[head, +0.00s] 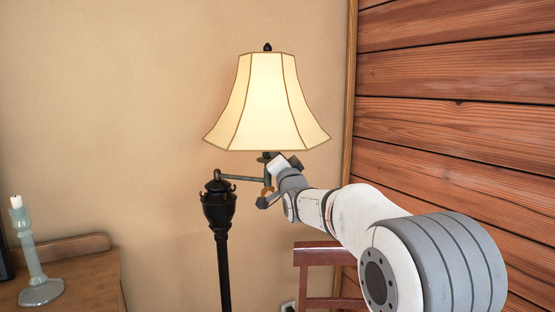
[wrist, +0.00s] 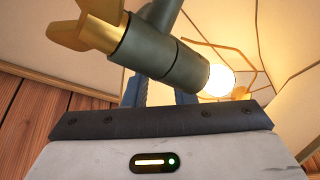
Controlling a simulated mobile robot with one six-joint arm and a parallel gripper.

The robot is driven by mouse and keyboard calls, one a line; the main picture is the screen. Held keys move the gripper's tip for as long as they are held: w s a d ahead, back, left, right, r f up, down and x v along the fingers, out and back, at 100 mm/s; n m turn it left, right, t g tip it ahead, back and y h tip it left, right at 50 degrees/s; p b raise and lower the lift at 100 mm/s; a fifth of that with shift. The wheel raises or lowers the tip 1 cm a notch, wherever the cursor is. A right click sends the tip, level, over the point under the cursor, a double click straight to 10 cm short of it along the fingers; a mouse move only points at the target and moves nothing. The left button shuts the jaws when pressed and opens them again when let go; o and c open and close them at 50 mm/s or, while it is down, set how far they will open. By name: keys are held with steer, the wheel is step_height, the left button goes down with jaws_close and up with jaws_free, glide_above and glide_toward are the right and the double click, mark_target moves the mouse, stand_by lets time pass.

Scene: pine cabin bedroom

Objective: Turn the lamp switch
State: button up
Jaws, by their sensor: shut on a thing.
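The lit floor lamp has a cream panelled shade (head: 267,105) and a black post (head: 221,215) in the head view. A side arm joins the post to the socket under the shade. My gripper (head: 270,182) is just below the shade, at the socket. In the wrist view, the dark grey-green socket (wrist: 155,50) has a brass fitting (wrist: 85,30) on its left and a glowing bulb (wrist: 216,80) on its right. There, my gripper (wrist: 158,92) is shut on part of the lamp. The socket hides the fingertips and the contact. I cannot make out the switch clearly.
A pale candlestick (head: 36,255) stands on a wooden table (head: 85,285) at the lower left. A wooden chair (head: 318,256) is below my arm. The plaster wall is behind the lamp, and a plank wall (head: 460,105) is on the right.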

steer(key=o, duration=1)
steer(key=shift+b+v, duration=0.75)
steer(key=shift+v, duration=3.1)
